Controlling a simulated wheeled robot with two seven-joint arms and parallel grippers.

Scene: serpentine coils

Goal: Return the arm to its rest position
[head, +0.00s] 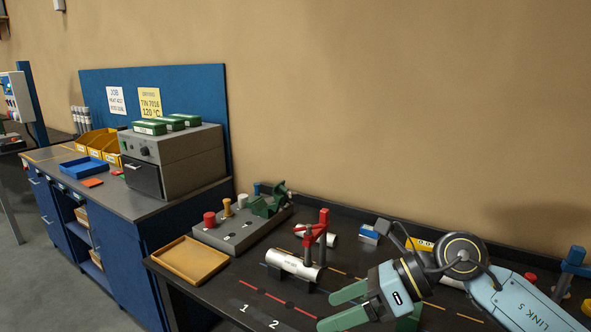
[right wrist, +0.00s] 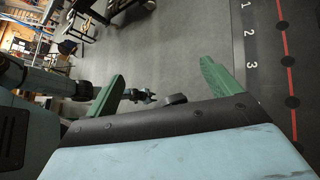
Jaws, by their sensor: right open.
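My right arm (head: 465,270) reaches in from the lower right in the head view. Its gripper (head: 328,311) is open, its two green fingers spread and pointing left above the dark bench. Nothing shows between the fingers. In the right wrist view the open fingers (right wrist: 161,70) stand apart, with grey floor behind them and the bench edge to the right. My left gripper does not show in the head view.
A yellow-brown tray (head: 190,260) and a grey block (head: 235,235) with colored pegs stand left. A grey oven (head: 185,160) sits on the blue cabinet.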

